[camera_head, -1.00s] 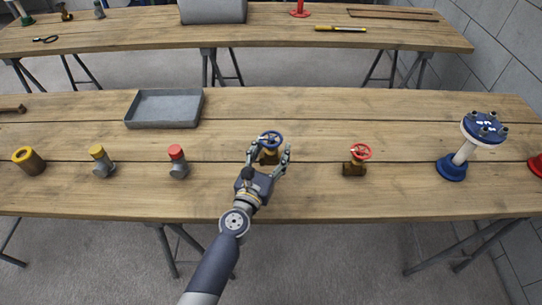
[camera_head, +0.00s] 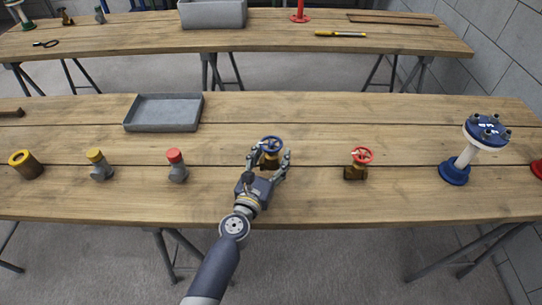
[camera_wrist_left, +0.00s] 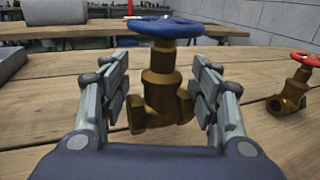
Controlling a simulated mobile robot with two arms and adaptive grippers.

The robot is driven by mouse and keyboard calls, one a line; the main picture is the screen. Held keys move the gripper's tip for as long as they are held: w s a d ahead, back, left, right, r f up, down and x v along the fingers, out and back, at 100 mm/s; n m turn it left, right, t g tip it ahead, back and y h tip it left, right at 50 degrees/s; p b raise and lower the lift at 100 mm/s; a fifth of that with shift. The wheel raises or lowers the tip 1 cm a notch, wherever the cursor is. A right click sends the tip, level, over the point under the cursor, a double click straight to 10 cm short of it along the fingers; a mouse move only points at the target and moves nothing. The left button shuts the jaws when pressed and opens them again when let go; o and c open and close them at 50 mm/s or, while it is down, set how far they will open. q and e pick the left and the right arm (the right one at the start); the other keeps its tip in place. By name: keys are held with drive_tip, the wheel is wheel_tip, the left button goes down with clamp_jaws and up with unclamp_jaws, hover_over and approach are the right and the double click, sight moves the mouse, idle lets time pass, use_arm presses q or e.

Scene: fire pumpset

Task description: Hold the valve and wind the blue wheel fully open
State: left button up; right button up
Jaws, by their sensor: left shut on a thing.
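The brass valve with the blue wheel (camera_head: 272,144) stands upright on the near workbench. My left gripper (camera_head: 271,158) reaches it from the front, with a finger on each side of its brass body, below the wheel. In the left wrist view the brass body (camera_wrist_left: 161,88) sits between the fingers of my left gripper (camera_wrist_left: 166,92), which is shut on it. The blue wheel (camera_wrist_left: 165,27) is above the fingers and clear of them. My right gripper is in neither view.
A similar valve with a red wheel (camera_head: 361,156) stands to the right. Further right is a blue-and-white flanged pipe stand (camera_head: 463,161). Two capped grey fittings (camera_head: 177,167) (camera_head: 99,166) and a grey tray (camera_head: 133,125) are to the left. Bare bench separates them.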

sight(268, 170)
use_arm(q)
drive_tip(key=shift+f+b, duration=1.55)
drive_tip(key=shift+f, duration=0.1)
